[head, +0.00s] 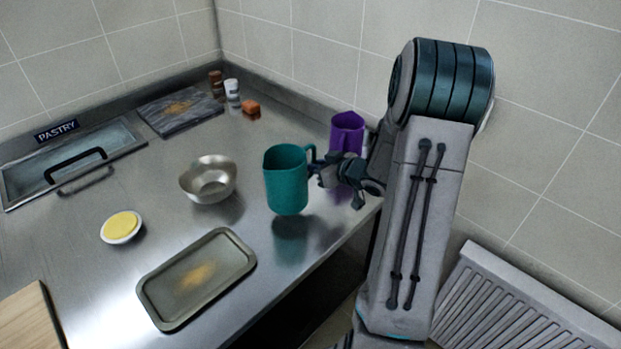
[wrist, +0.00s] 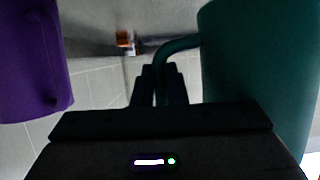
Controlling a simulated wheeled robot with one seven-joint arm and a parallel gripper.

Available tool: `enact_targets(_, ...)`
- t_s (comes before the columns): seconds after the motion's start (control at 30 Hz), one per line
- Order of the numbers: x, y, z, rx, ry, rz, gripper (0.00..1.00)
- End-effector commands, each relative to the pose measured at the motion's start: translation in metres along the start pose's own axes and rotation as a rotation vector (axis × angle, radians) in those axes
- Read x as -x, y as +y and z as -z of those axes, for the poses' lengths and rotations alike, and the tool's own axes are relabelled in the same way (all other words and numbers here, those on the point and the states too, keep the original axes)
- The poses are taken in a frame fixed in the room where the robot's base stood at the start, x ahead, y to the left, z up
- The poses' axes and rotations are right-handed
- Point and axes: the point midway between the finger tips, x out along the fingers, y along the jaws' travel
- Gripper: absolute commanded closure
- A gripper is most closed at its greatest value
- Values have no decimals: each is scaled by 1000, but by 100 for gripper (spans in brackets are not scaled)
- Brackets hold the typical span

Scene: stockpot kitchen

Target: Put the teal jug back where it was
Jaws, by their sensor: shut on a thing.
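The teal jug (head: 286,182) is upright in the head view, held by its handle. It looks slightly above the steel counter, with a dark reflection below it. My gripper (head: 322,172) is to the right of the jug and shut on its handle. In the wrist view the jug (wrist: 262,75) fills the right side, and its handle runs to my closed fingers (wrist: 158,88). A purple jug (head: 347,134) stands behind and to the right of my gripper. It also shows at the left of the wrist view (wrist: 32,60).
A metal bowl (head: 208,180) is left of the teal jug. A tray (head: 197,278) with a brown stain lies in front. Bare counter surrounds the bowl.

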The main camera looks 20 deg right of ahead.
Motion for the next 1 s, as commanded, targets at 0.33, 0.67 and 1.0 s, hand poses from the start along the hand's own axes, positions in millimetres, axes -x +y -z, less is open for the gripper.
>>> enact_targets(0.33,-22,-4,-19,-4,0,1,100)
enact_targets(0.67,-30,-3,-39,1,2,-1,100)
enact_targets(1.0,-32,-3,-43,1,0,-1,82)
